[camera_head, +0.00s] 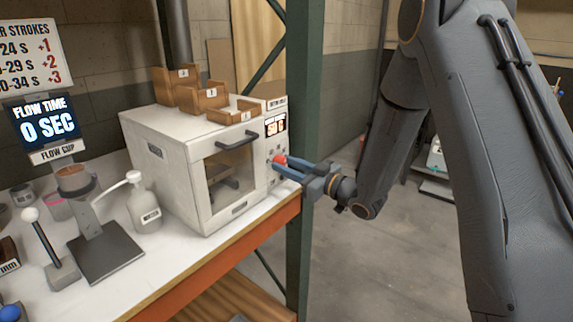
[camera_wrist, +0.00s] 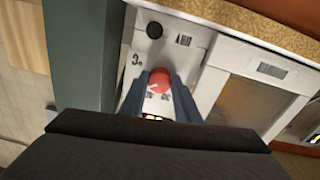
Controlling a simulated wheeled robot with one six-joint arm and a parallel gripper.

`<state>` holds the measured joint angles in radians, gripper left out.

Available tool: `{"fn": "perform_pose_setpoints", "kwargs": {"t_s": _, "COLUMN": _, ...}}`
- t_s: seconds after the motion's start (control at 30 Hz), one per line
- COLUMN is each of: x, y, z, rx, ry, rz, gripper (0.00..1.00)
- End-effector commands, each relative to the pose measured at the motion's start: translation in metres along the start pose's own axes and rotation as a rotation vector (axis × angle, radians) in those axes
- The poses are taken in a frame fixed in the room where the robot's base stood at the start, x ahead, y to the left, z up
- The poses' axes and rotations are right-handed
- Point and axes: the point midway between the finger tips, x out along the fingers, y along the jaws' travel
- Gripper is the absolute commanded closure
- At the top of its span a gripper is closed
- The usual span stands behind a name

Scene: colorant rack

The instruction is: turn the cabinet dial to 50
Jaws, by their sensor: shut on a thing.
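The white cabinet (camera_head: 160,165) stands on the bench, with a glass-windowed door and a control panel on its right side. The panel's display (camera_head: 275,125) reads what looks like 50 C in orange-red. The red dial (camera_head: 279,160) is on the panel below the display. It also shows in the wrist view (camera_wrist: 160,80) with a small white mark on its face. My gripper (camera_head: 284,164) reaches in from the right, and its two blue-grey fingers are shut on the dial, one on each side. The fingers hide part of the dial's rim.
Wooden numbered boxes (camera_head: 190,92) sit on top of the cabinet. A green post (camera_head: 304,120) stands close to the right of the cabinet, near my arm. A white bottle (camera_head: 143,207) and a flow cup stand (camera_head: 105,250) are on the bench at left. Open floor lies right of the bench.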

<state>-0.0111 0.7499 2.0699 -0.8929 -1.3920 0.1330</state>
Motion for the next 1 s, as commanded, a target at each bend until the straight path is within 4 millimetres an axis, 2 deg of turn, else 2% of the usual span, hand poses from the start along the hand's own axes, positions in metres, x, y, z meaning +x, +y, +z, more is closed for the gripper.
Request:
{"fn": "perform_pose_setpoints", "kwargs": {"t_s": 0.27, "x": -0.0001, "y": 0.0016, "z": -0.0004, "rx": 0.070, "ry": -0.001, "rz": 0.005, "gripper": 0.93}}
{"fn": "perform_pose_setpoints", "kwargs": {"t_s": 0.7, "x": -0.0001, "y": 0.0018, "z": -0.0005, "rx": 0.079, "ry": -0.001, "rz": 0.006, "gripper": 0.93}}
{"fn": "perform_pose_setpoints", "kwargs": {"t_s": 0.73, "x": -0.0001, "y": 0.0018, "z": -0.0005, "rx": 0.079, "ry": -0.001, "rz": 0.006, "gripper": 0.69}}
{"fn": "perform_pose_setpoints", "kwargs": {"t_s": 0.83, "x": -0.0001, "y": 0.0013, "z": -0.0005, "rx": 0.079, "ry": -0.001, "rz": 0.005, "gripper": 0.52}}
{"fn": "perform_pose_setpoints", "kwargs": {"t_s": 1.0, "x": 0.0002, "y": 0.0003, "z": -0.0004, "rx": 0.079, "ry": -0.001, "rz": 0.003, "gripper": 0.52}}
